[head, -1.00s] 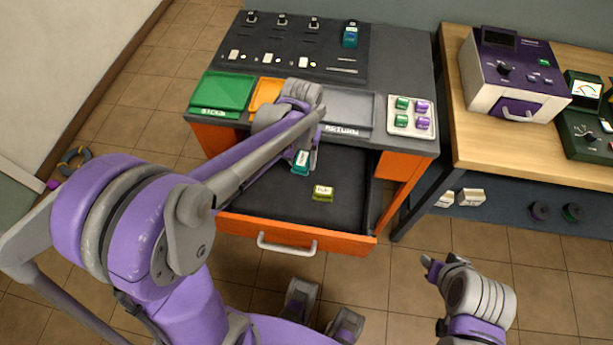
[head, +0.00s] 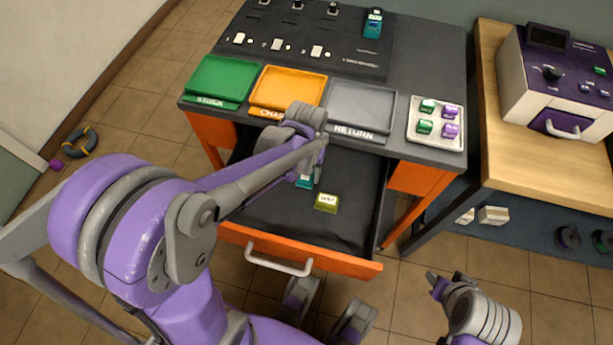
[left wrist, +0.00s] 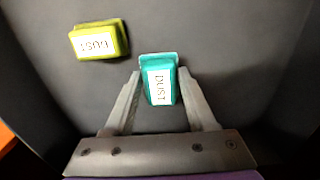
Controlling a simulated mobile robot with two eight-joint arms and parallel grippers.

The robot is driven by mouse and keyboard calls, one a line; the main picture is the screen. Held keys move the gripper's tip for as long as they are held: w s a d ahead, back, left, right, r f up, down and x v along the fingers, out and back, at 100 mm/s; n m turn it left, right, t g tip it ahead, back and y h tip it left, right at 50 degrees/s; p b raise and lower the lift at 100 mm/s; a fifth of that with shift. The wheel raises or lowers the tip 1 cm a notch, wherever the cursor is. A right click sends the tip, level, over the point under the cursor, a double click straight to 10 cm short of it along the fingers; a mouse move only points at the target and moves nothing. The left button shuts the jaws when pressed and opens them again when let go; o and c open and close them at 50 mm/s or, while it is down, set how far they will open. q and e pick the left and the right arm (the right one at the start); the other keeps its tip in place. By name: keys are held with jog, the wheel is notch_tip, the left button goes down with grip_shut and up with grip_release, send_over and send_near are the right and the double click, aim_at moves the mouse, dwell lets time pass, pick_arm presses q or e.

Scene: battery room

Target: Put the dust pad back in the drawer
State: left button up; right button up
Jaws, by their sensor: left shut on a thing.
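The teal dust pad (head: 304,181), with a white label reading DUST, is between the fingers of my left gripper (head: 312,178), inside the open drawer (head: 265,215). In the left wrist view the pad (left wrist: 158,78) sits between both fingertips, and the gripper (left wrist: 160,92) is shut on it. I cannot tell if the pad touches the drawer floor. A yellow-green pad (head: 326,202) lies on the drawer floor beside it; its label also looks like DUST in the left wrist view (left wrist: 98,41). My right gripper (head: 440,283) is at the lower right, away from the drawer.
Green (head: 219,78), orange (head: 288,88) and grey (head: 361,107) trays sit on the desk above the drawer. A white holder (head: 437,141) with green and purple pieces is at their right. The drawer front (head: 330,262) stands out over the floor.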

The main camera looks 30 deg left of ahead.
pick_arm(q)
jog(key=shift+f, duration=0.95)
jog(key=shift+f, duration=0.1)
jog(key=shift+f+b, duration=0.15)
jog(key=shift+b, duration=0.15)
jog(key=o, duration=1.3)
